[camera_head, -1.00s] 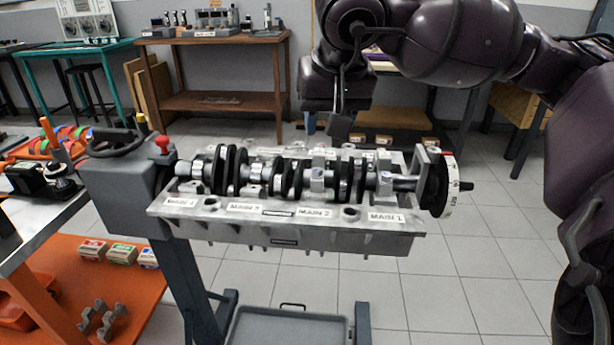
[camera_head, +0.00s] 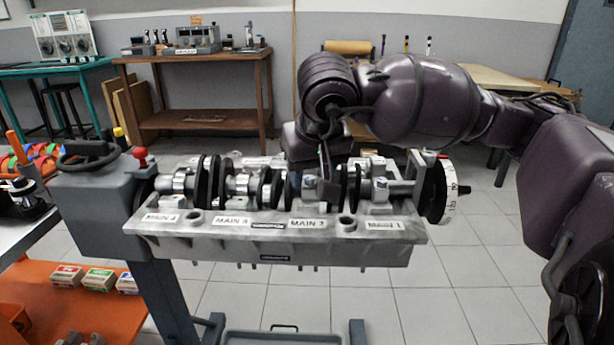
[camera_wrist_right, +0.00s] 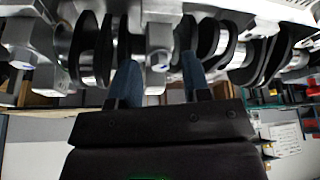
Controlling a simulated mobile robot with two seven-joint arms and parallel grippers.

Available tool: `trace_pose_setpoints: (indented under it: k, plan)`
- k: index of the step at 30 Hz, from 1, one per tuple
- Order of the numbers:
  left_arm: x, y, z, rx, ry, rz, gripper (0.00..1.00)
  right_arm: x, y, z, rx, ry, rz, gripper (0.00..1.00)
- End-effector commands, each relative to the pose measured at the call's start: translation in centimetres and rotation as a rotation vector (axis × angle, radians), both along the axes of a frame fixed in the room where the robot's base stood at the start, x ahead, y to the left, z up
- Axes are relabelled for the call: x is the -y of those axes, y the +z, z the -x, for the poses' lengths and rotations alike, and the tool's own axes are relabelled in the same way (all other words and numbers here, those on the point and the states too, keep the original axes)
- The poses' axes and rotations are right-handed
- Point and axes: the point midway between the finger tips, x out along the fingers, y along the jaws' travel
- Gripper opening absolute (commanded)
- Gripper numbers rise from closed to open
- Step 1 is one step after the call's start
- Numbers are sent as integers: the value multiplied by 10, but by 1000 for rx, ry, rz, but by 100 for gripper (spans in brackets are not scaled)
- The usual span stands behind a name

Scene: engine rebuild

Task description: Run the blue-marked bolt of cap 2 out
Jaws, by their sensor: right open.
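The crankshaft (camera_head: 265,188) lies in the upturned engine block (camera_head: 270,242), whose front labels run MAIN 4 to MAIN 1 from left to right. My right gripper (camera_head: 326,192) is over the shaft near the second main from the right and covers part of cap 2. In the right wrist view its two fingers (camera_wrist_right: 160,66) are apart, one on each side of a grey cap (camera_wrist_right: 158,38) with a bolt head (camera_wrist_right: 158,62). The fingers look empty; contact with the bolt cannot be told. No blue mark is discernible. My left gripper is out of view.
A timing wheel (camera_head: 438,192) stands at the block's right end. A grey stand head with a red knob (camera_head: 140,153) is at its left. An orange shelf (camera_head: 75,305) holds small boxes. A grey tray (camera_head: 280,337) is below the block. Tiled floor is clear at right.

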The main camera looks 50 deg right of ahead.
Motion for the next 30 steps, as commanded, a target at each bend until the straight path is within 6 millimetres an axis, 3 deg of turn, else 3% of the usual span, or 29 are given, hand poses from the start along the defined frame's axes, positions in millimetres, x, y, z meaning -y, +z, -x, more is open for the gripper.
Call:
trace_pose_setpoints:
  k: [11, 19, 30]
  plan:
    - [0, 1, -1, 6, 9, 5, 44, 1, -3, -1, 2, -1, -1, 42]
    - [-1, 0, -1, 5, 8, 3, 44, 1, -3, -1, 1, -1, 0, 1]
    - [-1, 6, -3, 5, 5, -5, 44, 1, 0, 0, 3, 54, 1, 0]
